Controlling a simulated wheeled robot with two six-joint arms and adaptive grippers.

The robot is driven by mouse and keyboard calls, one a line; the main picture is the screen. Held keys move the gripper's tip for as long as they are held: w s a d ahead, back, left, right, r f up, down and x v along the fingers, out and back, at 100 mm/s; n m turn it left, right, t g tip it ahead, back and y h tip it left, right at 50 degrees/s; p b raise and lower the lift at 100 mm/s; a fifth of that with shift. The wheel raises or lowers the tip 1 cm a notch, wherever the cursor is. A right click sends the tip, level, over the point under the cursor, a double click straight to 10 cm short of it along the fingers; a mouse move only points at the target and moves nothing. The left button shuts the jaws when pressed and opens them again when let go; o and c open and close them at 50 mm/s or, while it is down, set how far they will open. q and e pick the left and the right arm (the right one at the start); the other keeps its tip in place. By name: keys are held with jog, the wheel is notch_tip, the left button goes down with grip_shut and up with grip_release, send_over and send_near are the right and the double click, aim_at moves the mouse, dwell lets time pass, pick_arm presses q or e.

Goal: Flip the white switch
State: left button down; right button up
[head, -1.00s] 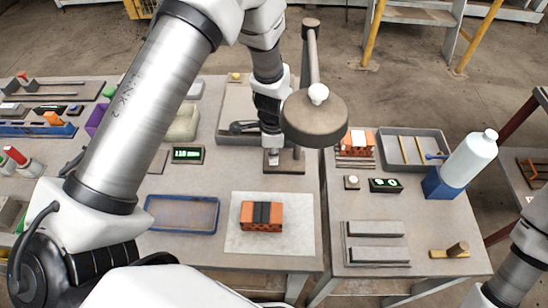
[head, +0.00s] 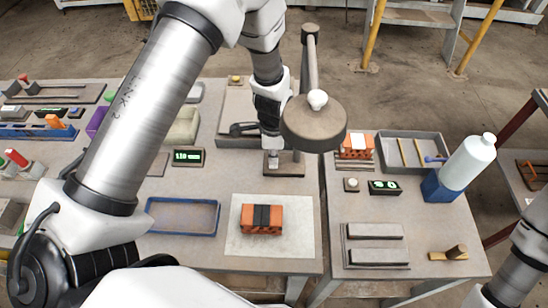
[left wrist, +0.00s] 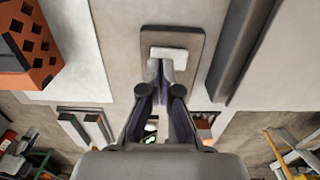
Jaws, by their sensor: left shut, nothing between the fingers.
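The white switch (left wrist: 168,53) is a small pale block on a brown-grey plate (left wrist: 190,42), seen in the left wrist view. In the head view, the switch (head: 273,160) is a small pale patch under my left arm, partly hidden. My left gripper (left wrist: 160,68) is shut and empty. Its fingertips overlap the near edge of the switch in the left wrist view; I cannot tell if they touch it. In the head view the left gripper (head: 271,147) points down over the plate. Only a link of my right arm shows, at the lower right; its gripper is out of view.
A post with a round grey disc (head: 314,128) rises close beside my left gripper. An orange perforated brick (head: 262,218) lies on a pale mat (head: 240,242). A small display (head: 188,157) and a blue-rimmed tray (head: 182,216) stand to the left. A white bottle (head: 468,158) stands at right.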

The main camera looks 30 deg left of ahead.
pick_arm(q)
jog(key=shift+r+p, duration=2)
jog(key=shift+r, duration=0.8)
jog(key=shift+f, duration=0.1)
